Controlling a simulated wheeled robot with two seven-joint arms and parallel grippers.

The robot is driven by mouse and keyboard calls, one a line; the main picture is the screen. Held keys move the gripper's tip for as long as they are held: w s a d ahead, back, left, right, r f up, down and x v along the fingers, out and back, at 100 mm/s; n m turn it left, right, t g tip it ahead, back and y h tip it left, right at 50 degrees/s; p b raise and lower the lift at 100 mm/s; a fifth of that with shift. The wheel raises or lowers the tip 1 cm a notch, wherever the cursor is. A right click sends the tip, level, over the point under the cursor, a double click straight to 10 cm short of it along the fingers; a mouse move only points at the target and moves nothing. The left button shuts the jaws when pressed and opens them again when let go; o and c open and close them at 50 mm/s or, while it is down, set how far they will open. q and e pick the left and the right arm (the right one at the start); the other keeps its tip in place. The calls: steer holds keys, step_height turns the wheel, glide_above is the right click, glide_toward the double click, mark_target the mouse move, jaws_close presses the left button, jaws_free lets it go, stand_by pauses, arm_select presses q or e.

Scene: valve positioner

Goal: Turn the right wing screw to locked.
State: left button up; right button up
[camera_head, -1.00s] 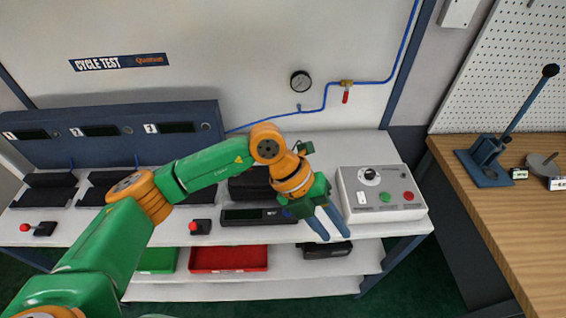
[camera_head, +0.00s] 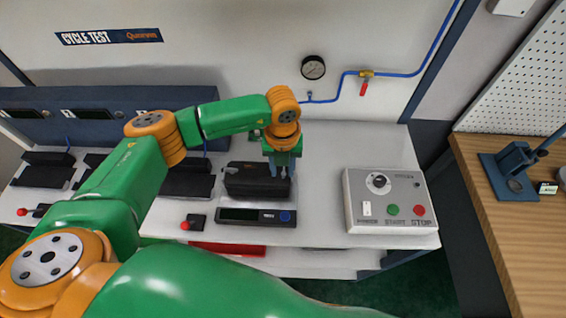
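The right wing screw cannot be made out; it is too small or hidden. A dark device (camera_head: 246,183) lies on the white bench, with a low black unit (camera_head: 240,216) with a display and a blue round button in front of it. My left gripper (camera_head: 281,172) points down at the right end of the dark device. My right gripper is not in view.
A grey control box (camera_head: 408,228) with a knob, green and red buttons stands to the right. A red-button box (camera_head: 196,222) sits left of the display unit. A gauge (camera_head: 313,67) and blue air line (camera_head: 410,74) are on the wall. Bare bench lies between device and control box.

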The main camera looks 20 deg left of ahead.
arm_select(q)
steer(key=shift+w+f, duration=0.4)
steer(key=shift+w, duration=0.25)
steer(key=shift+c, duration=0.7)
steer(key=shift+s+r, duration=0.1)
steer(key=shift+s, duration=0.15)
jaws_close()
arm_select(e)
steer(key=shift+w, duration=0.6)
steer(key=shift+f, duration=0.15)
